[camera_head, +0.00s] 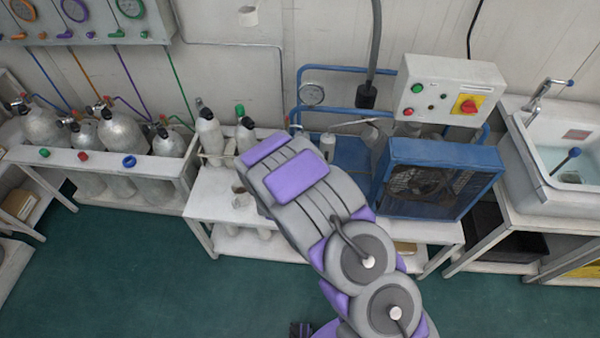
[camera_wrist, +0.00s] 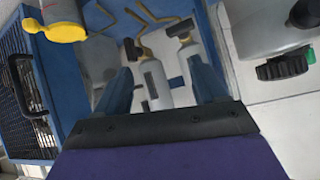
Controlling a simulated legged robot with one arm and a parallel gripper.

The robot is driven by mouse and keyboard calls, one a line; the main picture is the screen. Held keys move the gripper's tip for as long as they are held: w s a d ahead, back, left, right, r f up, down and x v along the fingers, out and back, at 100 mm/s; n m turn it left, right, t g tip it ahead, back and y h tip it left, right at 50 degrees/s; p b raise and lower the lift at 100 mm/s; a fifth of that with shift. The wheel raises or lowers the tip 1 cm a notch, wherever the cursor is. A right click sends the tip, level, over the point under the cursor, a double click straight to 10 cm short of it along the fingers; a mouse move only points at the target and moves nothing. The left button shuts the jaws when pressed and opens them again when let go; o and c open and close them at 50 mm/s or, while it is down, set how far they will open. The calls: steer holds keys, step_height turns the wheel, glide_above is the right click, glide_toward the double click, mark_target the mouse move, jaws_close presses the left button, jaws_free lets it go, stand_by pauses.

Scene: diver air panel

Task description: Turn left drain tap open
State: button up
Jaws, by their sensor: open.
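In the wrist view two pale cylinders stand side by side, each with a brass fitting with a dark part on top. The left fitting (camera_wrist: 133,50) and the right fitting (camera_wrist: 182,28) look like taps, but I cannot tell which is the left drain tap or how it is set. My gripper (camera_wrist: 165,78) is open and empty, its two dark blue fingers spread either side of the left cylinder (camera_wrist: 154,80). I cannot see contact. In the head view my arm hides the gripper.
A yellow-capped part (camera_wrist: 65,32) is close at the upper left of the wrist view. A black knob (camera_wrist: 283,66) is at the right. In the head view a blue fan unit (camera_head: 436,152), a control box (camera_head: 450,88) and bottles (camera_head: 209,133) surround the arm.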

steer(key=s+a+f+n+t+y+p, duration=0.1)
steer(key=s+a+f+n+t+p, duration=0.2)
steer(key=s+f+t, duration=0.5)
steer(key=shift+n+g, duration=0.3)
steer(key=shift+w+d+r+b, duration=0.15)
steer(key=shift+w+b, duration=1.1)
steer(key=shift+w, duration=1.4)
steer(key=shift+w+d+r+b, duration=0.1)
steer(key=shift+w+b, duration=1.2)
steer(key=shift+w, duration=1.4)
steer(key=shift+w+d+r+b, duration=0.15)
steer(key=shift+w+b, duration=1.1)
steer(key=shift+w, duration=1.4)
steer(key=shift+a, duration=0.1)
steer(key=shift+c, duration=0.3)
steer(key=c, duration=1)
